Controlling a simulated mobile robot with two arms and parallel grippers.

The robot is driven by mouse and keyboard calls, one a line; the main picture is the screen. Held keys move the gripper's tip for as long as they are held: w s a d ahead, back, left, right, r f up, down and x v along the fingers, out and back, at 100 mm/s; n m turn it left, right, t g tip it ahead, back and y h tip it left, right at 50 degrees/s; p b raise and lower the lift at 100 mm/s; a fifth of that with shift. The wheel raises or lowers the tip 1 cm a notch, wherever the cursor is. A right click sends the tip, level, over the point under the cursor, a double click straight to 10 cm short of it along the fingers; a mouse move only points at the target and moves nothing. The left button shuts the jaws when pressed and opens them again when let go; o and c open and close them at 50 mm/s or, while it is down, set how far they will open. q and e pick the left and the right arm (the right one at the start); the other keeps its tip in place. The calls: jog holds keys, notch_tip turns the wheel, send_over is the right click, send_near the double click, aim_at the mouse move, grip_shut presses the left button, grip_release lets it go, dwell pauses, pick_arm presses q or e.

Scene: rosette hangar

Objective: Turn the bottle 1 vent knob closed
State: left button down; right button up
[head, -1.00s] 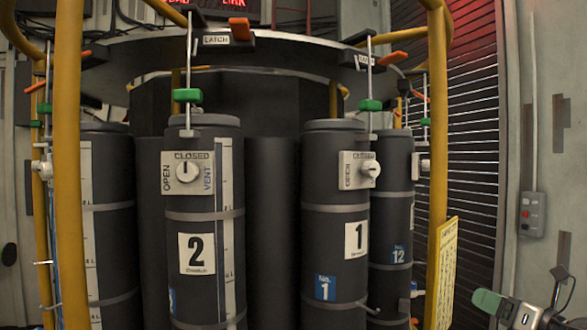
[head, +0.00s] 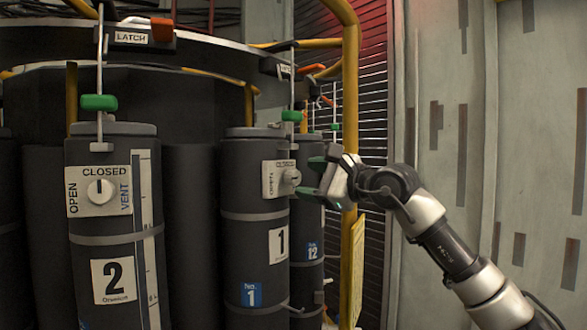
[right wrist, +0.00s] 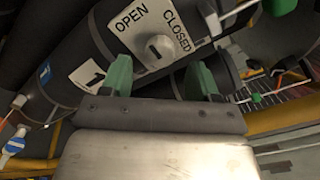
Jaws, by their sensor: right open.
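Bottle 1 (head: 240,240) is a dark upright cylinder with a white "1" label. Its white vent knob (head: 292,177) sits on a plate (head: 271,180) at its upper right side. In the right wrist view the knob (right wrist: 158,50) is just beyond the fingertips, below the words OPEN and CLOSED. Its dark mark seems to lie on the OPEN side, though it is small. My right gripper (head: 309,177) is open, its green fingers level with the knob; whether they touch it, I cannot tell. The fingers also show in the right wrist view (right wrist: 160,76). My left gripper is out of view.
Bottle 2 (head: 84,240) stands to the left, its knob (head: 100,190) mark pointing up to CLOSED. Bottle 12 (head: 310,225) stands behind, to the right. A yellow post (head: 350,110) rises close behind my right gripper. Green-handled latch rods hang above the bottles.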

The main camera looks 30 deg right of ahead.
aim_at(297, 178)
jog(key=x, duration=0.1)
jog(key=p+x, duration=0.1)
jog(key=shift+w+a+r, duration=0.2)
jog(key=shift+w+a, duration=0.05)
jog(key=shift+w, duration=0.05)
jog(key=shift+w+a+f, duration=0.1)
jog(key=shift+w+f, duration=0.1)
jog(key=shift+w, duration=0.35)
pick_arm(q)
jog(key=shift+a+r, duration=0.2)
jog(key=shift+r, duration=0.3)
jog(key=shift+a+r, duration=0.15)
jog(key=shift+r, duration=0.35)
pick_arm(e)
jog(key=c, duration=0.9)
